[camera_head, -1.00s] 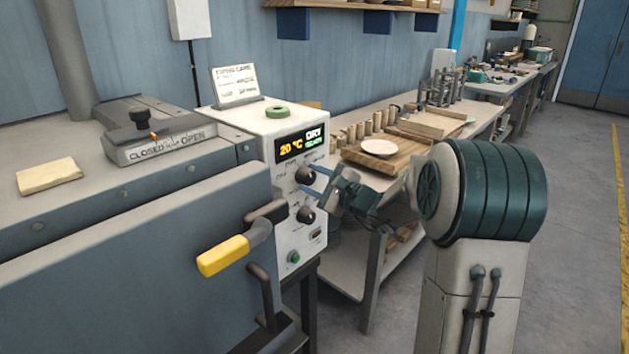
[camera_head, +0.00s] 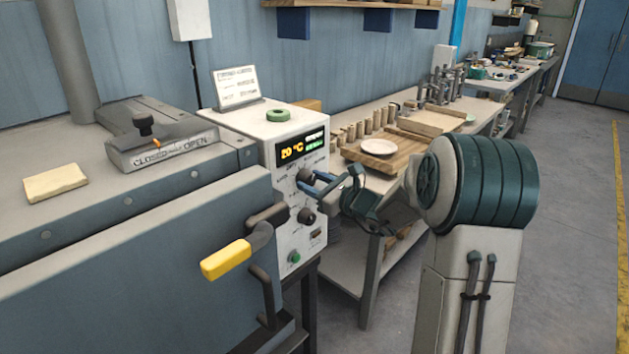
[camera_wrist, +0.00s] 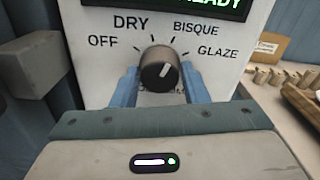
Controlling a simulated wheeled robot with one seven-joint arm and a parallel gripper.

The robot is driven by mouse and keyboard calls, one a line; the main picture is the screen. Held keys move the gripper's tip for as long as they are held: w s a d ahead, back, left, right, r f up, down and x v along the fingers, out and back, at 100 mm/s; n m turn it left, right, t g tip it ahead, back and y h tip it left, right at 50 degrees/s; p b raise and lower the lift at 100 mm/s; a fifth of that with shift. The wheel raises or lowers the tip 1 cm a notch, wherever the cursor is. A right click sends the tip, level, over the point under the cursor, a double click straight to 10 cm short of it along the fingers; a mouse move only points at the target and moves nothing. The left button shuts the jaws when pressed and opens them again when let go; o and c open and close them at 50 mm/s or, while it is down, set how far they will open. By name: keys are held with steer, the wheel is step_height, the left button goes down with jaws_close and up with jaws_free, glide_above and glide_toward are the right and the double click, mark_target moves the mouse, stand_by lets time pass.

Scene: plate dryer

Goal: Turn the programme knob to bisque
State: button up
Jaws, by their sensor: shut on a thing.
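The programme knob (camera_wrist: 158,70) is dark and round, on the white control panel (camera_wrist: 88,70) below the display. Labels OFF, DRY, BISQUE and GLAZE arc over it in the wrist view. Its pale pointer line tilts up and to the right, toward the BISQUE side. My gripper (camera_wrist: 160,80) has one blue finger on each side of the knob and is shut on it. In the head view my gripper (camera_head: 318,184) reaches the upper knob from the right and partly hides it. The display (camera_head: 300,148) reads about 20 °C; its upper green word is blurred.
A second dark knob (camera_head: 306,215) sits just below my gripper, with a green button (camera_head: 294,256) lower down. A yellow handle (camera_head: 226,260) juts out at the left. A bench with a plate (camera_head: 379,147) stands behind my arm.

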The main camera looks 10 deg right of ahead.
steer(key=shift+r, duration=0.1)
stand_by(0.3)
steer(key=o, duration=1)
steer(key=shift+d, duration=0.1)
steer(key=shift+c, duration=0.2)
steer(key=v, duration=1.3)
steer(key=shift+s+d+b, duration=0.25)
steer(key=shift+s+b, duration=0.1)
steer(key=shift+b, duration=0.05)
